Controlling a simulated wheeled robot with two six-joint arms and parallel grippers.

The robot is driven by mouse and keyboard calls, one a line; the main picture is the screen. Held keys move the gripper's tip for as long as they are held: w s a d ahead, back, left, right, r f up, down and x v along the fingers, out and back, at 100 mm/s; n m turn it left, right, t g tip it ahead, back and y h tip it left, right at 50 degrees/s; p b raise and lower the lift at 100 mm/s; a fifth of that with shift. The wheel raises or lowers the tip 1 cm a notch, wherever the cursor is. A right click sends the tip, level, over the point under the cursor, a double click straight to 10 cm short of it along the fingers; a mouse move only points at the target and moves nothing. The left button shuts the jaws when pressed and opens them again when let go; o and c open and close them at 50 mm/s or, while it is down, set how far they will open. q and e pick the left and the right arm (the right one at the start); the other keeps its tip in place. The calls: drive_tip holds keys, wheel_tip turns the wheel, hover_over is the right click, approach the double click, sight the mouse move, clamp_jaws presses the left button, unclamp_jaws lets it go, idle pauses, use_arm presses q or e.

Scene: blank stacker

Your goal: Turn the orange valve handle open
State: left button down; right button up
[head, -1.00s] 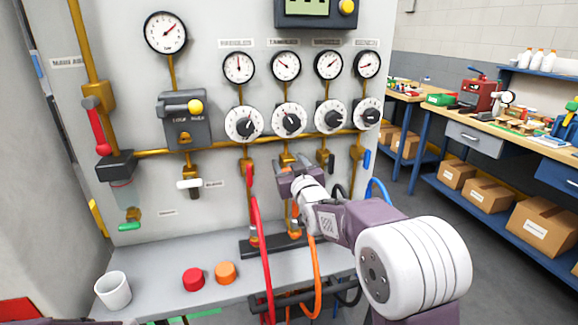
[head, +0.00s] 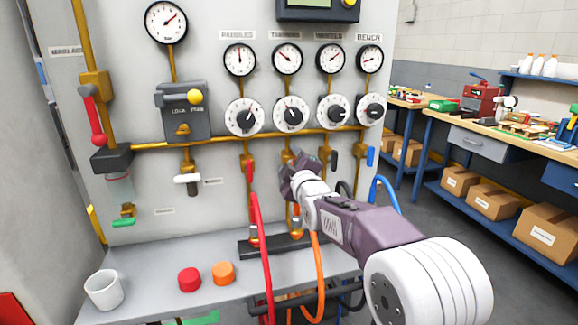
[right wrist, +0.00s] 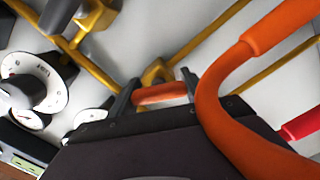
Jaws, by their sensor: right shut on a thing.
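The orange valve handle (right wrist: 160,93) shows in the right wrist view, lying between the two fingers of my right gripper (right wrist: 158,88). The gripper is shut on it. In the head view my right gripper (head: 300,172) is at the second valve from the left in the lower row and hides most of that valve and its handle. A brass valve body (head: 287,157) shows just above it. An orange hose (head: 317,265) hangs below the gripper and crosses close in front of it in the wrist view. My left gripper is not in view.
A red handle (head: 250,175) and red hose (head: 262,240) are close left; a black handle (head: 334,160) and blue handle (head: 370,156) are right. Dials and gauges fill the panel above. A white cup (head: 104,290), red cap (head: 189,279) and orange cap (head: 223,273) stand on the shelf.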

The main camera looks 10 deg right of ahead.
drive_tip(key=n, duration=0.2)
drive_tip(key=n+b, duration=0.2)
drive_tip(key=n, duration=0.1)
drive_tip(key=shift+f+n, duration=0.25)
drive_tip(key=shift+n, duration=0.05)
idle(0.4)
drive_tip(key=o, duration=1.4)
drive_tip(key=shift+c, duration=0.2)
drive_tip(key=s, duration=0.9)
drive_tip(key=shift+d, duration=0.1)
